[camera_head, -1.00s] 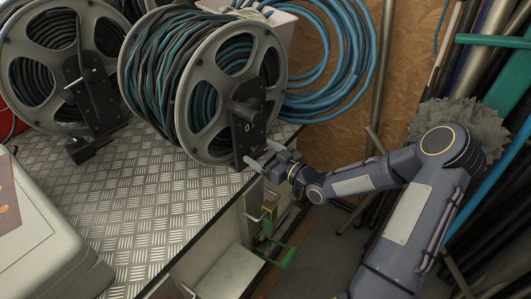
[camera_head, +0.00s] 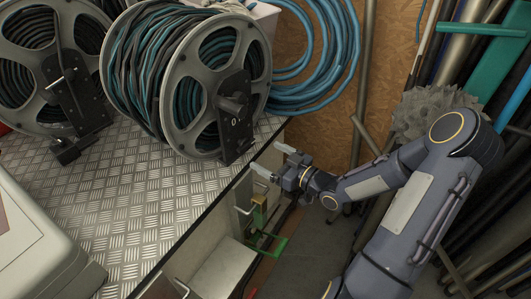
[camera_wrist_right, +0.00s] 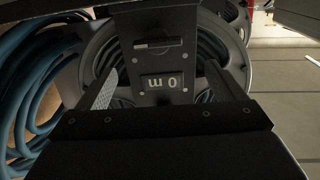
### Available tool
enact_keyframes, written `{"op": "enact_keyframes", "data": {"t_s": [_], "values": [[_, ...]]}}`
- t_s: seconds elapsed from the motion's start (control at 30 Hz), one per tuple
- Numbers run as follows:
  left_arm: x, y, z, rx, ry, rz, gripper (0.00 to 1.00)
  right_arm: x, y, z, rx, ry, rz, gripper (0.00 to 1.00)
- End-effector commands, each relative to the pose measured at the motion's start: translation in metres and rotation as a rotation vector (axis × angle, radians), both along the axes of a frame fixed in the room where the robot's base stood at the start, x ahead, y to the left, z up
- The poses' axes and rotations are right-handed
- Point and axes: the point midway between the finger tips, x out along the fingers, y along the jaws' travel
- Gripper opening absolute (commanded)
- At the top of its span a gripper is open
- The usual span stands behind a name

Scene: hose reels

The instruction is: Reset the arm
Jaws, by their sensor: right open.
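My right gripper (camera_head: 273,160) is open and empty, just off the bench edge, to the right of the nearer hose reel's black bracket. This reel (camera_head: 203,128) has grey discs wound with black and teal hose and stands upright on the bench. In the right wrist view the open fingers (camera_wrist_right: 163,88) stand either side of the reel's black bracket (camera_wrist_right: 160,55), which has a small counter plate. A gap separates fingers and bracket in the head view. My left gripper is not in view.
A second reel (camera_head: 22,70) stands at the left on the metal tread-plate bench (camera_head: 120,185). A pale case (camera_head: 35,245) sits at lower left. Blue hose coils (camera_head: 345,50) hang on the wooden wall. Pipes crowd the right side. A green handle (camera_head: 268,245) sticks out below the bench edge.

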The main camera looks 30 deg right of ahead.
Motion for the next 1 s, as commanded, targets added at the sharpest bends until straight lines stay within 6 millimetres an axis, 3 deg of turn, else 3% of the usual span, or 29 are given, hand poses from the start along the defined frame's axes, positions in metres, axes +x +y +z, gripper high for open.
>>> {"op": "enact_keyframes", "data": {"t_s": [0.5,0.73,0.87,1.0], "values": [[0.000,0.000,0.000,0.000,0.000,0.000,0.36,0.001,0.001,0.000,-0.011,0.014,-0.002,0.89],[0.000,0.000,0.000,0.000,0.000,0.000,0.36,0.001,0.003,0.004,-0.216,0.275,-0.092,0.89],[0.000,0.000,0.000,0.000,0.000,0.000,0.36,-0.026,-0.006,0.021,-0.315,0.495,-0.234,0.89],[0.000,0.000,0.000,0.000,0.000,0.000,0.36,-0.081,-0.007,0.045,-0.285,0.696,-0.371,0.89]]}}
